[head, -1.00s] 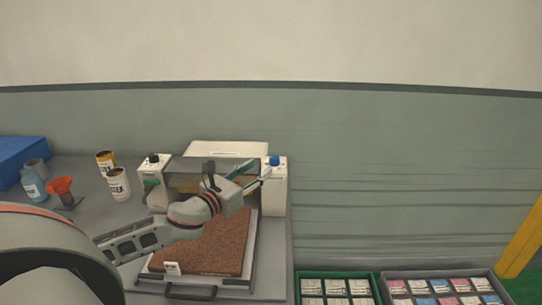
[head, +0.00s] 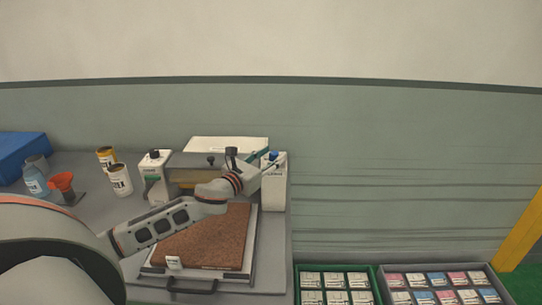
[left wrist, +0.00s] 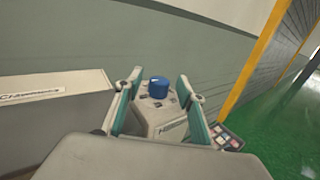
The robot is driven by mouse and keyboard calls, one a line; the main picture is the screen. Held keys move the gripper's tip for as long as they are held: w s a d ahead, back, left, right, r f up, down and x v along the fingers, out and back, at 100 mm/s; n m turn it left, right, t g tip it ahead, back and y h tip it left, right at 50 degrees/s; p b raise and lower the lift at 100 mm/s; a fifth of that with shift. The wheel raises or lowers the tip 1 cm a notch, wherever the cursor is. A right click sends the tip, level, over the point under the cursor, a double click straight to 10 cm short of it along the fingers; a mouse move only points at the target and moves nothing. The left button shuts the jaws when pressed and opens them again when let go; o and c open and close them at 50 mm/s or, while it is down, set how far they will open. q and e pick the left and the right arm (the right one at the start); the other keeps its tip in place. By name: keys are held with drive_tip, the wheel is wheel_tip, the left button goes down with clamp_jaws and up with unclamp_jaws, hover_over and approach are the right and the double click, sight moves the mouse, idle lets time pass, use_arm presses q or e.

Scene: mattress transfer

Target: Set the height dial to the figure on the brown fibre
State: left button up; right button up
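The blue dial (head: 274,155) sits on top of the white right-hand post (head: 276,186) of the machine. In the left wrist view the blue dial (left wrist: 158,83) shows between my two fingers, with a gap on each side and small marks around it. My left gripper (head: 266,160) is open and close to the dial; its fingertips also show in the wrist view (left wrist: 158,77). The brown fibre slab (head: 212,240) lies on a pale tray, with a small white tag (head: 174,262) at its front left. The tag's figure is too small to read. My right gripper is out of view.
A white left-hand post (head: 154,180) carries a black knob (head: 154,154). Two cans (head: 120,180), a bottle (head: 35,184) and a red funnel (head: 62,182) stand at left. Trays of cards (head: 440,296) lie at lower right.

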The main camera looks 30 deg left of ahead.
use_arm(q)
drive_tip(key=c, duration=1.1)
